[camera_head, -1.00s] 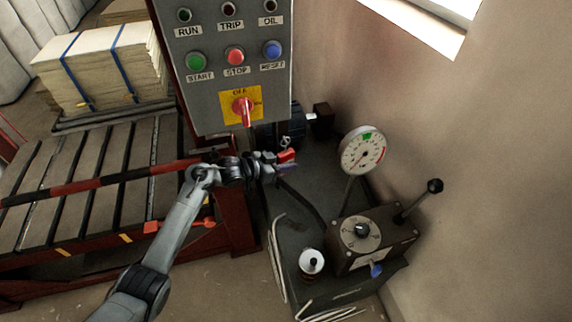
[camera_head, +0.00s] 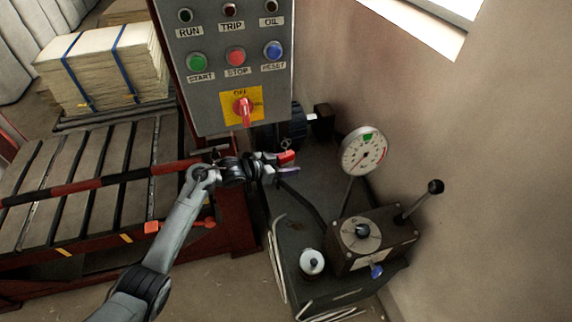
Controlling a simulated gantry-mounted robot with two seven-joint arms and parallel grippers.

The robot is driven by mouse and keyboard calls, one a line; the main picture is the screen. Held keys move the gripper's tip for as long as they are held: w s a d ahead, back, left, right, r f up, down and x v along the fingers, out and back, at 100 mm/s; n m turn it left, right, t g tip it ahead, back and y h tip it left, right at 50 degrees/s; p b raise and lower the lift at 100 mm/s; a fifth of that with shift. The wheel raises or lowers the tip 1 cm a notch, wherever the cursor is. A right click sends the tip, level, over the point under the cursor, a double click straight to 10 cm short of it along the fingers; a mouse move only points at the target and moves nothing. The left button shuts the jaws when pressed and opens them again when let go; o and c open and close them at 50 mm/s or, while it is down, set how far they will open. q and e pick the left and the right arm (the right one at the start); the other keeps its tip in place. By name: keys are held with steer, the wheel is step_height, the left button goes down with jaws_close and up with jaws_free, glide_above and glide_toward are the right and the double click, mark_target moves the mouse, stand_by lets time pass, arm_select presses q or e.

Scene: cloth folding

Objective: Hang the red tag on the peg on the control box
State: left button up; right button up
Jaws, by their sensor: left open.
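The grey control box (camera_head: 228,75) stands at the top centre, with a red rotary switch (camera_head: 244,108) on a yellow plate marked OFF. My left gripper (camera_head: 287,164) is open below the box's lower right corner, apart from it. A small red piece (camera_head: 287,157) shows at its upper finger and a pale purple piece at the lower one. I cannot tell whether the red piece is the tag or part of the finger. I cannot make out a peg on the box for certain. My right gripper is not in view.
A dark machine top (camera_head: 307,190) lies below the gripper, with a round gauge (camera_head: 364,151), a dial box (camera_head: 374,242) and a black-knobbed lever (camera_head: 435,187). A roller table (camera_head: 97,185) with a red-black bar stands at left. A wall closes the right side.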

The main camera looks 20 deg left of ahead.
arm_select(q)
steer(key=p+v, duration=0.3)
steer(key=v, duration=0.6)
steer(key=s+d+f+g, duration=0.1)
steer(key=s+d+f, duration=0.2)
steer(key=s+f, duration=0.25)
steer(key=s+d+f+n+g, duration=0.1)
steer(key=s+d+f, duration=0.1)
steer(key=s+f, duration=0.35)
steer(key=s+d+f+g, duration=0.1)
steer(key=s+d+f, duration=0.2)
steer(key=s+f, duration=0.25)
steer(key=s+d+r+n+y, duration=0.1)
steer(key=s+n+y, duration=0.15)
steer(key=s, duration=0.45)
steer(key=s+d+r+n+y, duration=0.1)
steer(key=s+y, duration=0.2)
steer(key=s, duration=0.4)
steer(key=s+a+r+g+y+p, duration=0.1)
steer(key=s+a+r+g+y, duration=0.1)
steer(key=s+a+r+g, duration=0.35)
step_height(320, 180, up, 37)
steer(key=t+p, duration=0.1)
steer(key=p, duration=3.5)
steer(key=shift+s+d+n, duration=0.15)
steer(key=shift+s+n, duration=0.2)
steer(key=shift+n, duration=0.1)
